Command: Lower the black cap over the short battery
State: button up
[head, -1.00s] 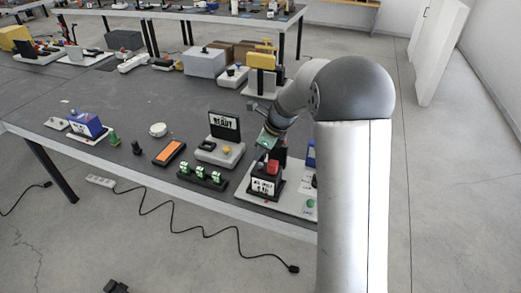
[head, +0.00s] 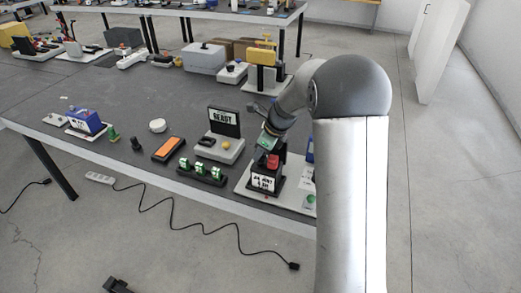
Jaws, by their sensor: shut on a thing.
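My gripper (head: 268,141) is small in the head view, above a labelled black holder (head: 264,182) on a white base. It is shut; a dark piece just below it, probably the black cap (head: 281,154), is partly hidden by the gripper. A red block (head: 272,161) shows at the top of the holder, just below the gripper. I cannot tell whether the cap touches anything below it. The short battery cannot be made out clearly.
A white board (head: 246,190) carries the holder near the table's front edge. Left of it are a rack of green-and-white pieces (head: 201,173), a READY sign (head: 224,120) and an orange-topped block (head: 168,150). My arm hides the board's right part.

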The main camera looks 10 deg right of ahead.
jog(key=shift+f+b, duration=0.45)
jog(key=shift+f, duration=0.45)
jog(key=o, duration=1)
jog(key=v, duration=1.7)
jog(key=shift+d+r, duration=0.1)
jog(key=shift+r, duration=0.15)
jog(key=s+a+f+n+h, duration=0.1)
jog(key=s+a+f+n, duration=0.1)
jog(key=s+n, duration=0.6)
jog(key=s+a+f+n+g+h, duration=0.1)
jog(key=s+f+n, duration=0.3)
jog(key=s+n, duration=0.4)
jog(key=s+a+f+n+g+h, duration=0.1)
jog(key=s+a+f+n, duration=0.2)
jog(key=s+n, duration=0.6)
jog(key=shift+s+a+f+h, duration=0.1)
jog(key=shift+s+f+h, duration=0.1)
jog(key=shift+s, duration=1.2)
jog(key=shift+s+a+f+h, duration=0.1)
jog(key=shift+s+a+f, duration=0.05)
jog(key=shift+s, duration=1.2)
